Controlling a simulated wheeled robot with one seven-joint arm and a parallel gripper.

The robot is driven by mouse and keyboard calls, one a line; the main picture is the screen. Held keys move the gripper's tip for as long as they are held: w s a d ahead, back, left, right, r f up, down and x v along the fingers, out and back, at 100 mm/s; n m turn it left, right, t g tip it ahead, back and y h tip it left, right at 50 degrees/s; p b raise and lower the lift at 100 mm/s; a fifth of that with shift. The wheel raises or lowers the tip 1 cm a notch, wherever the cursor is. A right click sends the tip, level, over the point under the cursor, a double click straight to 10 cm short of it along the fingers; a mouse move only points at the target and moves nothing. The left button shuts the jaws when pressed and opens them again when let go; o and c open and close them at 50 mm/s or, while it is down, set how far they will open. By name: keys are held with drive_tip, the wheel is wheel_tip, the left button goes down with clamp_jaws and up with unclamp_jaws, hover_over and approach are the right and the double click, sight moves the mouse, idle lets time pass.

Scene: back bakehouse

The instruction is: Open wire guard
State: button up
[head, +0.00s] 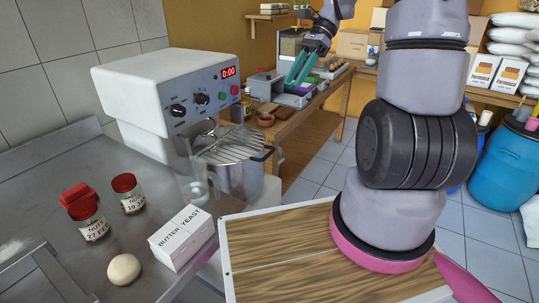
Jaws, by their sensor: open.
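The wire guard (231,147) is a set of thin metal bars over the top of the steel mixing bowl (238,180). It lies roughly flat over the bowl, under the white mixer head (160,85). My gripper (298,72) has teal fingers and is open and empty. In the picture it is above and to the right of the guard, in front of the wooden bench, apart from the guard. The guard's left side is partly hidden by a clear jug (194,185) and the mixer.
A box marked butter yeast (181,238), lidded jars (128,195) and a dough ball (124,269) stand on the steel counter (50,200). The wooden bench (290,125) behind holds trays and boxes. A blue barrel (505,160) stands at right. Tiled floor is free between.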

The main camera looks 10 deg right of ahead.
drive_tip(key=w+d+f+m+g+y, duration=0.1)
drive_tip(key=w+f+m+y, duration=0.25)
drive_tip(key=f, duration=0.35)
drive_tip(key=w+d+f+m+g+y, duration=0.1)
drive_tip(key=w+d+f+m+y, duration=0.2)
drive_tip(key=f, duration=0.4)
drive_tip(key=m+t+y, duration=0.4)
drive_tip(key=m+y, duration=0.2)
drive_tip(key=m, duration=0.6)
approach(270, 152)
drive_tip(key=a, duration=1)
drive_tip(key=shift+s+r, duration=0.2)
drive_tip(key=shift+r, duration=0.1)
clamp_jaws()
